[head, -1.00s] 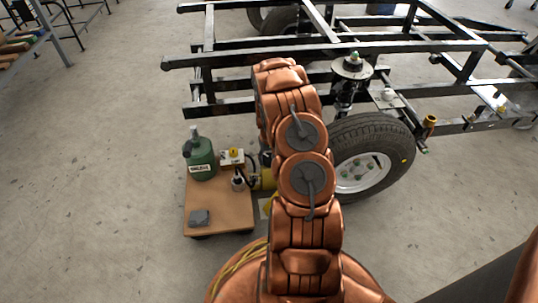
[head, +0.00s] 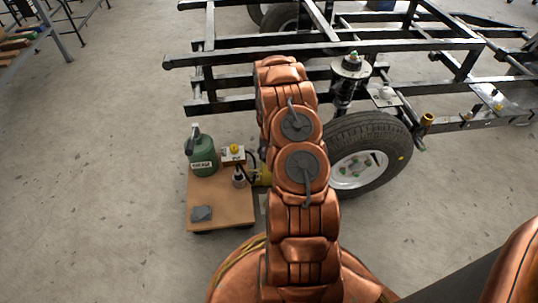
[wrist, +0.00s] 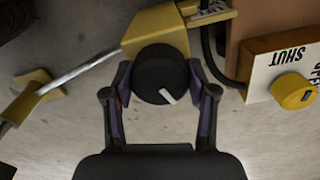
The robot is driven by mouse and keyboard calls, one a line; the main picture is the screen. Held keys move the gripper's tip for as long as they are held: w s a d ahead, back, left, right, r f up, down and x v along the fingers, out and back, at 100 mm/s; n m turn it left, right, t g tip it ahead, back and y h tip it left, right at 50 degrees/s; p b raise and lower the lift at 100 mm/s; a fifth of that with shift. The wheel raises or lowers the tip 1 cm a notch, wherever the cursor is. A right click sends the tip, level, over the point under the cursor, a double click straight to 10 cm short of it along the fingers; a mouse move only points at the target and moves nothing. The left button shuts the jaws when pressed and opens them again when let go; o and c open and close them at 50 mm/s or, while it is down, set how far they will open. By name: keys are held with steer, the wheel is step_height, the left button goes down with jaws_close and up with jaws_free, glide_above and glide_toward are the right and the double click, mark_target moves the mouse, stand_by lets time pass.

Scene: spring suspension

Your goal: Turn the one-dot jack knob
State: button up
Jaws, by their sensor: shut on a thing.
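A round black knob (wrist: 153,72) with a white pointer mark sits at the end of a yellow jack body (wrist: 158,28) in the wrist view. My gripper (wrist: 159,78) has one finger on each side of the knob and is shut on it. The white mark points down and slightly right. I cannot make out a dot on the knob. In the head view the yellow jack (head: 264,176) shows only partly beside my arm, which hides the gripper and knob.
A box with a yellow knob (wrist: 293,92) and a "SHUT" label stands right of the jack. A wheel (head: 395,133) and black frame (head: 420,45) lie right and behind.

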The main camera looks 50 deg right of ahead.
steer(key=o, duration=1.2)
steer(key=shift+c, duration=0.2)
steer(key=shift+r, duration=0.1)
step_height(320, 180, up, 12)
